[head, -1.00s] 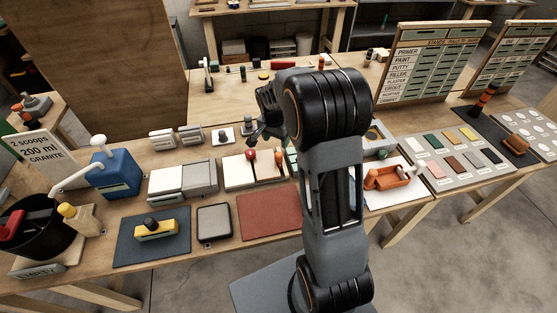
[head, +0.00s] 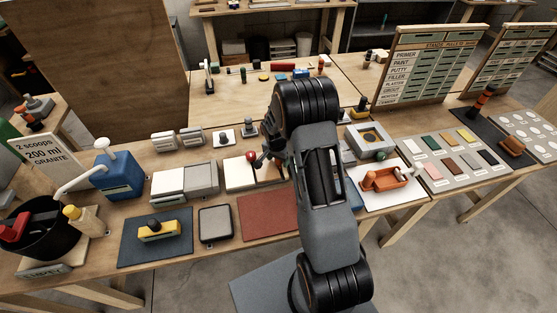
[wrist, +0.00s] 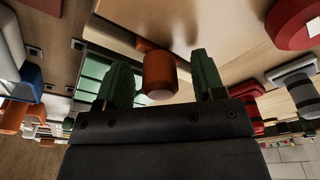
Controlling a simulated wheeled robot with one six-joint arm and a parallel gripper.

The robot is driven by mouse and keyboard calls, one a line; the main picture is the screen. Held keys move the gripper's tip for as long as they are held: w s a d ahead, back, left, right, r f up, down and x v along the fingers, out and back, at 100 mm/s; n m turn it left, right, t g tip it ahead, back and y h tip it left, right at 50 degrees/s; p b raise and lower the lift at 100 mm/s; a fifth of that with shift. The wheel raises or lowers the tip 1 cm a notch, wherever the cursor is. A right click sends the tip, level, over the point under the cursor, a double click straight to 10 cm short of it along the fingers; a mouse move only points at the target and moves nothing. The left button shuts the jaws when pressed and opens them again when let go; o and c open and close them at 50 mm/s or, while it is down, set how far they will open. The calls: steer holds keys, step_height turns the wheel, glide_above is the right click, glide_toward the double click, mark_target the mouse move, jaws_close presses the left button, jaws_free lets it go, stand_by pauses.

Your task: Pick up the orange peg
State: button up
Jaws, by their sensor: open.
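The orange peg (wrist: 160,74) is a short, rounded cylinder with a paler end, seen near the middle of the wrist view. My gripper (wrist: 160,63) is open, with one green-padded finger on each side of the peg. There are visible gaps between the peg and both fingers, so it is not clamped. In the head view my gripper (head: 271,163) is low over the pale board (head: 240,174) on the bench. The peg cannot be made out there; my gripper and arm cover that spot.
A red knob (head: 251,156) stands close to the left of my gripper; a red round thing (wrist: 295,24) shows in the wrist view. A grey box (head: 370,141) and an orange tool (head: 384,180) lie to the right. The red-brown mat (head: 266,216) in front is clear.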

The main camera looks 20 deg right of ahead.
steer(key=shift+f, duration=0.2)
steer(key=shift+c, duration=0.4)
jaws_close()
